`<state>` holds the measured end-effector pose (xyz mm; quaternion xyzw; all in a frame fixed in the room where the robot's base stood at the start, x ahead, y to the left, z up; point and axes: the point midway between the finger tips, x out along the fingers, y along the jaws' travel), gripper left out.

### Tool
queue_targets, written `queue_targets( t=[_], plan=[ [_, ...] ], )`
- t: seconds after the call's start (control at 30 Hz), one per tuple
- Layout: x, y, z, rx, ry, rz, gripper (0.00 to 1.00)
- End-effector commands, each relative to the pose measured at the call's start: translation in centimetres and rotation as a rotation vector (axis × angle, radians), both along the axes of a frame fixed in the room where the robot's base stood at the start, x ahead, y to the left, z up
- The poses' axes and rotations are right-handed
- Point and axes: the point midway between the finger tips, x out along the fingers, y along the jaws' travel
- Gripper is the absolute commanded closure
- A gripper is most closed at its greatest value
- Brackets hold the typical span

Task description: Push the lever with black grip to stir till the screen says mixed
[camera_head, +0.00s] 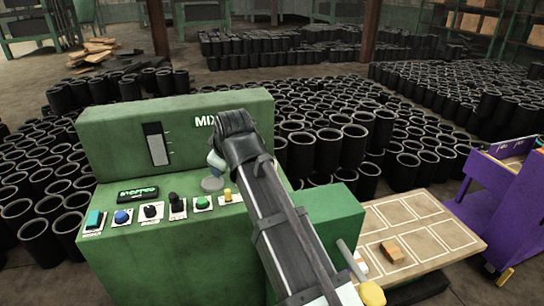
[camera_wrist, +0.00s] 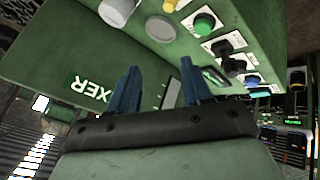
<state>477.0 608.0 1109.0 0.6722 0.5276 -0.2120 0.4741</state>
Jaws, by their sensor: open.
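A green mixer machine (camera_head: 165,262) stands in front of me with a row of controls on its lower ledge. A black upright grip (camera_head: 175,200) stands among them, left of a green button (camera_head: 203,203); a black rotary knob (camera_head: 151,212) is left of it. In the wrist view, the black controls (camera_wrist: 222,47) sit right of the fingers. A small dark screen (camera_head: 138,194) shows green text too small to read surely. My gripper (camera_wrist: 160,82) is open and empty above the ledge, near the upright panel, apart from the black grip. In the head view my arm mostly hides it.
A teal button (camera_head: 95,219), blue button (camera_head: 122,216) and yellow control (camera_head: 228,196) share the ledge with a grey disc (camera_head: 212,184). A yellow-knobbed lever (camera_head: 371,293) is at the front right. A wooden board (camera_head: 440,240) and purple cart (camera_head: 500,200) lie right. Black sleeves crowd behind.

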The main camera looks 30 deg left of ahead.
Motion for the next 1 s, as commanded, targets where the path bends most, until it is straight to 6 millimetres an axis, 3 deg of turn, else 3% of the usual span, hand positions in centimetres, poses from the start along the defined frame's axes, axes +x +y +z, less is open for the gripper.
queue_targets(
  t=[0.7,1.0],
  plan=[
    [9.6,-6.0,-1.9,0.108,0.001,-0.233,0.51],
    [11.9,-7.8,-2.3,0.138,-0.001,-0.291,0.51]
  ],
)
